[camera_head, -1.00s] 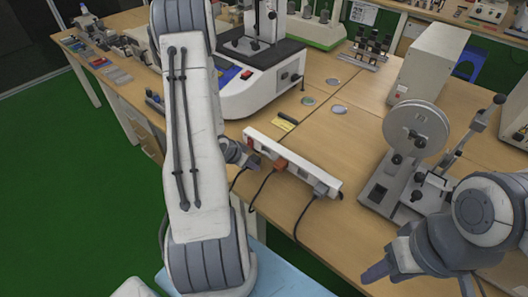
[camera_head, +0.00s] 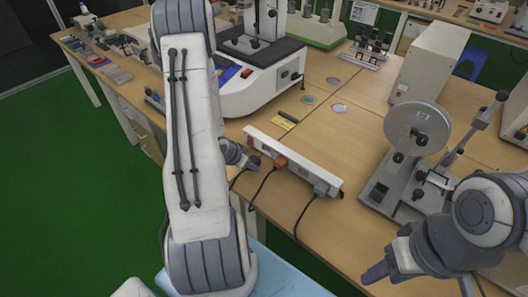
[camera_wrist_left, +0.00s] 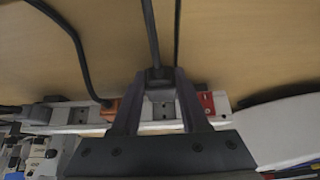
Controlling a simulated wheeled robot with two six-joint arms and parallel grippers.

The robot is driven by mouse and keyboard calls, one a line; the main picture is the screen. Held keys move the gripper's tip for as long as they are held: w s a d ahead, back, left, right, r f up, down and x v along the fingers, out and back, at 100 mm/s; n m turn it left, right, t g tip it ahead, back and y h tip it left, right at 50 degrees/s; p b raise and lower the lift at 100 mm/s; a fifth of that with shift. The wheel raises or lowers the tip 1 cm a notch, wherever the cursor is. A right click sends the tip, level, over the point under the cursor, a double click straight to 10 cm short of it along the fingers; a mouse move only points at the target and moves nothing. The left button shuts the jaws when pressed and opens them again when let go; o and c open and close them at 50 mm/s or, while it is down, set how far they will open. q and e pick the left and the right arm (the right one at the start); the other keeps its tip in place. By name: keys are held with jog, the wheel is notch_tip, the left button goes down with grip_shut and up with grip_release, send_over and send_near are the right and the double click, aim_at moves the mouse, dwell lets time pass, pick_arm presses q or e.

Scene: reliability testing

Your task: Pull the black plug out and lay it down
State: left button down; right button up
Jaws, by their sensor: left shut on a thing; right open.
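The black plug (camera_head: 254,161) is at the left end of a white power strip (camera_head: 302,165) near the table's front edge. My left gripper (camera_head: 248,158) is at that end, partly hidden behind my own arm. In the left wrist view its fingers (camera_wrist_left: 158,82) are shut on the black plug (camera_wrist_left: 156,75), whose cord runs upward. A socket face shows between the fingers. I cannot tell whether the plug's pins are still in a socket. My right gripper (camera_head: 420,279) is open and empty at the lower right, apart from the strip.
An orange plug (camera_head: 281,161) and a grey plug (camera_head: 321,188) sit in the strip with their cords hanging over the edge. A red switch (camera_wrist_left: 207,102) shows beside the fingers. A grey wheel device (camera_head: 417,130) stands to the right. The wooden table behind the strip is mostly clear.

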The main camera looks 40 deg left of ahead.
pick_arm(q)
jog(key=shift+f+b, duration=0.35)
jog(key=shift+f, duration=0.25)
jog(key=shift+c, duration=1.7)
grip_release()
jog(key=p+v, duration=0.3)
jog(key=v, duration=0.7)
jog(key=shift+r, duration=0.25)
jog(key=shift+s, duration=0.1)
